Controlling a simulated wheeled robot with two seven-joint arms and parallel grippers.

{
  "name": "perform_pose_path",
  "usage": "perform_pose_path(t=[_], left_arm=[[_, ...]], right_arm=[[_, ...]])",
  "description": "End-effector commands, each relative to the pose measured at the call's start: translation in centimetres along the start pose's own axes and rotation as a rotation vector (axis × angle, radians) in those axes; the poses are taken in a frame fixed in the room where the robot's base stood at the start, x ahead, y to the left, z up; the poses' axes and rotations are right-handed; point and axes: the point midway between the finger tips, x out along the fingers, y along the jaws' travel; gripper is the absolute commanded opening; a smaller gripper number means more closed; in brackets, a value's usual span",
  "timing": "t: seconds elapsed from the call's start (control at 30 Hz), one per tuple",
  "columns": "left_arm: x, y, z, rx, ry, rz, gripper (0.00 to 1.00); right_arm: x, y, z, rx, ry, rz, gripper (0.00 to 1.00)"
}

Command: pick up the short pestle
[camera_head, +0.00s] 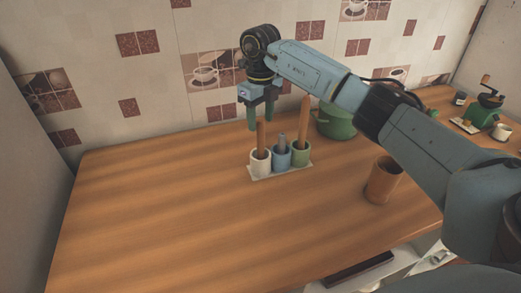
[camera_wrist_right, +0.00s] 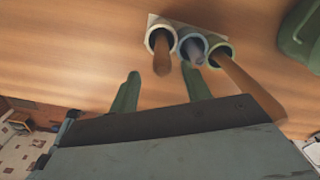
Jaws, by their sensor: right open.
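Three small cups stand in a row on a pale tray (camera_head: 283,172). The white cup (camera_head: 261,168) holds a brown wooden pestle (camera_head: 261,135). The blue middle cup (camera_head: 281,160) holds a grey pestle (camera_head: 282,139), which stands out least and looks the shortest. The green cup (camera_head: 301,157) holds a tall brown pestle (camera_head: 304,115). My left gripper is not in view.
A green pot (camera_head: 335,124) stands right of the cups, partly behind my right arm. A brown tumbler (camera_head: 382,182) stands nearer the front right. A coffee grinder (camera_head: 487,105) and white cup (camera_head: 501,132) are far right. The wooden counter (camera_head: 150,205) is clear at left.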

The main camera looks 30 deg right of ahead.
Motion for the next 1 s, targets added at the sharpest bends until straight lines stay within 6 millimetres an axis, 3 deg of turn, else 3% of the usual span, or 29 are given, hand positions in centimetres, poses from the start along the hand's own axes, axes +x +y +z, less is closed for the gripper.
perform_pose_path(t=[0.2, 0.4, 0.67, 1.0], left_arm=[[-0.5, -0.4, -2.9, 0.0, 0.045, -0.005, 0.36], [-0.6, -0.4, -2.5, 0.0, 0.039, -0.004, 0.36], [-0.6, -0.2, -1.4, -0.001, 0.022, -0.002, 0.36], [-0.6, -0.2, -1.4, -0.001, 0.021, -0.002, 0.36]], right_arm=[[2.8, -0.3, 0.2, 0.001, 0.004, 0.002, 0.48], [5.0, -0.4, 0.3, -0.001, 0.001, 0.002, 0.48], [5.2, -0.4, 0.3, -0.001, -0.001, 0.001, 0.48], [5.2, -0.4, 0.3, -0.001, 0.0, 0.001, 0.03]])
